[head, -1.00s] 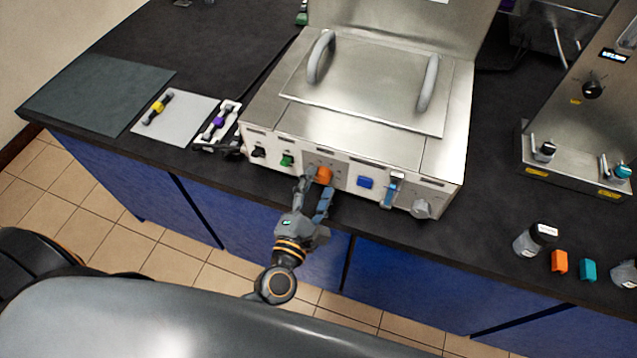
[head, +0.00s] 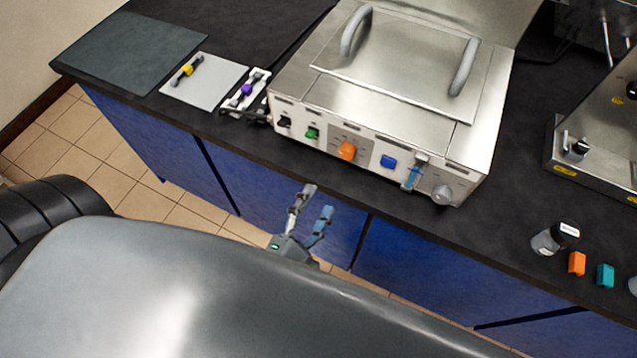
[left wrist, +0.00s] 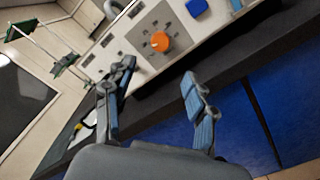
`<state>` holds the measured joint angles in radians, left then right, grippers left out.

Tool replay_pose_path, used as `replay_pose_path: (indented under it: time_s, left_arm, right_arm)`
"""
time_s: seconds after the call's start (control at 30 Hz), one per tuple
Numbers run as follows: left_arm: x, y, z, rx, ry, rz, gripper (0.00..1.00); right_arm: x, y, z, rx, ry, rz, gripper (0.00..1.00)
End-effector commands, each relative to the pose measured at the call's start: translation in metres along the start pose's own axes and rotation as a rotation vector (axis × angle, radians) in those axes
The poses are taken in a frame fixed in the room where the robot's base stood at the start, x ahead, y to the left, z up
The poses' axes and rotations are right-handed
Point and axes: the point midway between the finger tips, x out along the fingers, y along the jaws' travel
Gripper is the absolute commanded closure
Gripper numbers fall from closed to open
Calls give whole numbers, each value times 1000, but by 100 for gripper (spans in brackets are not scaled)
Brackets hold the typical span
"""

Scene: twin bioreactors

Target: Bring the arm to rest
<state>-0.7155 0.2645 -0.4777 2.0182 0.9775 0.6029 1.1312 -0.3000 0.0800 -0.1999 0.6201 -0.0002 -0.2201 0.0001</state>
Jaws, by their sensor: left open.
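My left gripper (head: 311,211) is open and empty in the head view, in front of the blue counter and below its top edge. Its two fingers also show in the left wrist view (left wrist: 158,98), apart with nothing between them. The orange knob (head: 347,150) on the steel device's front panel is beyond the fingertips and clear of them. The knob also shows in the left wrist view (left wrist: 160,42). Most of my left arm is hidden behind my own body in the head view. My right gripper is not in view.
The steel device (head: 400,90) with two handles stands on the dark counter. A blue button (head: 388,162) and a green switch (head: 312,133) are on its panel. A jar (head: 553,238), an orange block (head: 577,263) and a teal block (head: 605,275) stand at right. Floor at left is clear.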

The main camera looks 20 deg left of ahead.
Motion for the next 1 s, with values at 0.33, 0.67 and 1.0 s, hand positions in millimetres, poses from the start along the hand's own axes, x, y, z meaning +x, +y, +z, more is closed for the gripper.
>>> replay_pose_path:
  time_s: [0.33,0.67,1.0]
  left_arm:
    - [1,-7,-3,31,-3,-13,44]
    - [-10,-165,-99,782,-120,-381,44]
    - [-122,-320,-267,1563,-488,-1041,44]
  right_arm:
    - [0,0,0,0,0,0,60]
    - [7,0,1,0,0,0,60]
    - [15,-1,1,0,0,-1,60]
